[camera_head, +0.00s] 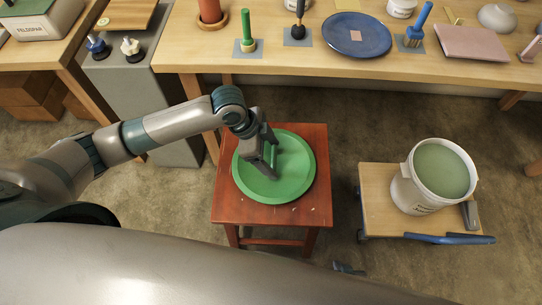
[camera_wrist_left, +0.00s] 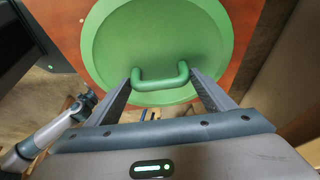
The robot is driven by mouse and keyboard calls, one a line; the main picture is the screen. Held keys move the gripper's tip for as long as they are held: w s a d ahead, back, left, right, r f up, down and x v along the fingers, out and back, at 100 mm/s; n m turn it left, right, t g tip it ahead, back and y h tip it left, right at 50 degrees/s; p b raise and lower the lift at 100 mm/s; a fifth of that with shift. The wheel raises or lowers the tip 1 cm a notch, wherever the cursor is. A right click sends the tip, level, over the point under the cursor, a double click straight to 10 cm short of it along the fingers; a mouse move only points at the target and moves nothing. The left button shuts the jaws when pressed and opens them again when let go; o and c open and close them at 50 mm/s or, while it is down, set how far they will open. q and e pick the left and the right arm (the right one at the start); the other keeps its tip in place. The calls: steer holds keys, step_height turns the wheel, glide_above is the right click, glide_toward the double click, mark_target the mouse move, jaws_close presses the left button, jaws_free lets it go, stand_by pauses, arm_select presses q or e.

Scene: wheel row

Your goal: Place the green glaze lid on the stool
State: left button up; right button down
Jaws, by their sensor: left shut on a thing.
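The green glaze lid (camera_head: 295,165) is a round disc with a raised rim, lying flat over the top of the red-brown stool (camera_head: 232,210). In the left wrist view the lid (camera_wrist_left: 160,35) fills the top middle, with its green loop handle (camera_wrist_left: 160,83) toward me. My left gripper (camera_head: 262,168) is above the lid's left half. In the left wrist view its fingers (camera_wrist_left: 160,80) are at the two ends of the handle, shut on it. The lid appears to rest on the stool, but any small gap under it is hidden. My right gripper is not in view.
A white bucket (camera_head: 404,193) of green liquid stands on a low wooden dolly (camera_head: 375,185) to the right of the stool. A workbench (camera_head: 300,64) with brushes, a blue plate (camera_head: 357,35) and pots runs along the back.

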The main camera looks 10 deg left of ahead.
arm_select(q)
steer(key=shift+f, duration=0.85)
arm_select(e)
steer(key=shift+s, duration=0.2)
steer(key=shift+w, duration=0.1)
arm_select(q)
steer(key=o, duration=1.1)
steer(key=shift+f, duration=0.1)
steer(key=o, duration=0.3)
arm_select(e)
steer(key=shift+w+a+r, duration=0.15)
steer(key=shift+w, duration=0.55)
steer(key=shift+s, duration=0.1)
